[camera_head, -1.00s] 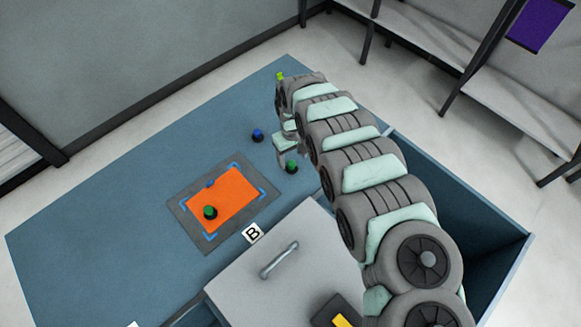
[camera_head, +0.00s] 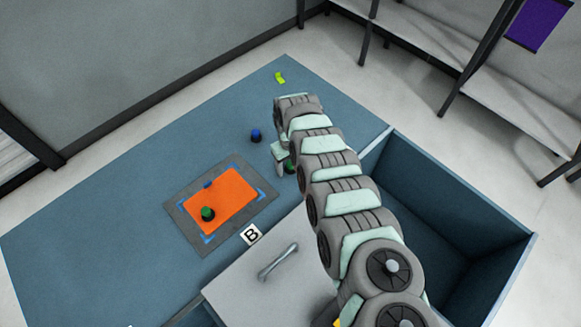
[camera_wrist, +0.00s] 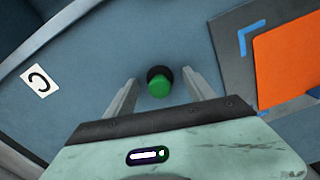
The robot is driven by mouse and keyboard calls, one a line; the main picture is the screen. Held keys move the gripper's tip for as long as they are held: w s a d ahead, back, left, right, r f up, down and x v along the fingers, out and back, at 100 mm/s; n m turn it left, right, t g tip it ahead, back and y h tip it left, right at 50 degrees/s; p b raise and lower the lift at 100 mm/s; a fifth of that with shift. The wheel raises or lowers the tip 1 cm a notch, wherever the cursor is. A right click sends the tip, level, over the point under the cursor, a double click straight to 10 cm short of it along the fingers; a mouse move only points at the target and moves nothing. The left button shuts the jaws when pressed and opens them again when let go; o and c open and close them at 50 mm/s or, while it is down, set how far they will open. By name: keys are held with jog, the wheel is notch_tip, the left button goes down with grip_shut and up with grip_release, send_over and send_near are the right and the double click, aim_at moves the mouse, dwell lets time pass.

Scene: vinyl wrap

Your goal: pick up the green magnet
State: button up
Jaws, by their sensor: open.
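A green magnet with a dark base (camera_wrist: 159,82) stands on the blue table, centred between the two open fingers of my gripper (camera_wrist: 160,92) in the wrist view. The fingers lie on either side of it with gaps showing. In the head view this magnet (camera_head: 289,168) is mostly hidden behind my gripper (camera_head: 283,163). A second green magnet (camera_head: 208,214) sits on the orange sheet (camera_head: 232,192), away from my gripper. A blue magnet (camera_head: 256,135) stands on the table, left of my gripper.
The orange sheet lies on a grey mat (camera_head: 184,213) with blue corner marks. A "B" label (camera_head: 251,234) is beside it, and a "C" label (camera_wrist: 39,81) shows in the wrist view. A grey lid with a handle (camera_head: 278,262) and an open blue bin (camera_head: 440,200) are nearer me.

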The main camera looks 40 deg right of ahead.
jog(key=shift+c, duration=0.2)
grip_shut()
dwell(0.5)
